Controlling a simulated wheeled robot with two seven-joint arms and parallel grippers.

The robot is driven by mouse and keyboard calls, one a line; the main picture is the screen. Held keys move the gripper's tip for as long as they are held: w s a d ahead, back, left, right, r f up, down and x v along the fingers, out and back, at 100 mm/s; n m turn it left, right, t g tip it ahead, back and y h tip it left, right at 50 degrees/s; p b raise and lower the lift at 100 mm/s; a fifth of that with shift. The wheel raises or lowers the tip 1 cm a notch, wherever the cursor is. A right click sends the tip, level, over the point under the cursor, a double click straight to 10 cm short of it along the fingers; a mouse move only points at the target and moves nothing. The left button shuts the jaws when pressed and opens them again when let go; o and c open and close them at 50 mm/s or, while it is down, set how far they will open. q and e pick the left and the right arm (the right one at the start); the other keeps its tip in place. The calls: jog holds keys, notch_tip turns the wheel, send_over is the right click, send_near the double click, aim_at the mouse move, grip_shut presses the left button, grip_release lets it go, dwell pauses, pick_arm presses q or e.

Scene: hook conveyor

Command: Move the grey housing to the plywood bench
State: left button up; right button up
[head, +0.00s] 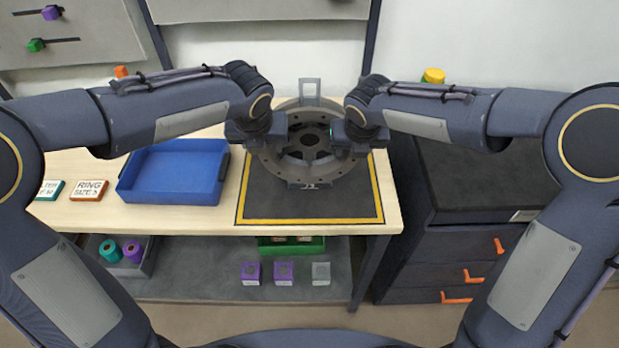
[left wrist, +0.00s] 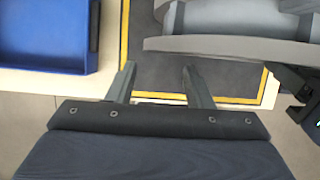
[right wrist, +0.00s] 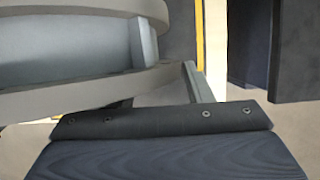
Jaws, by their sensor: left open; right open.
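The grey housing (head: 308,112) is a large round part with a central hole. It is over the dark mat with a yellow border (head: 310,205) on the light wooden bench (head: 215,220); I cannot tell whether it touches the mat. My left gripper (head: 283,141) is at its left side and my right gripper (head: 336,143) at its right side. In the left wrist view the left fingers (left wrist: 160,75) are apart and empty, with the housing (left wrist: 225,22) beyond them. In the right wrist view the right fingers (right wrist: 160,85) are spread close to the housing (right wrist: 60,65), which partly hides one finger.
A blue tray (head: 175,172) and a RING label block (head: 89,190) sit left of the mat. A dark drawer cabinet (head: 470,190) with orange handles stands to the right. A lower shelf (head: 210,280) holds small purple and grey blocks and a green bin (head: 291,245).

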pick_arm(q)
jog(key=v, duration=0.5)
jog(key=shift+r, duration=0.15)
pick_arm(e)
jog(key=v, duration=1.2)
jog(key=shift+w, duration=0.1)
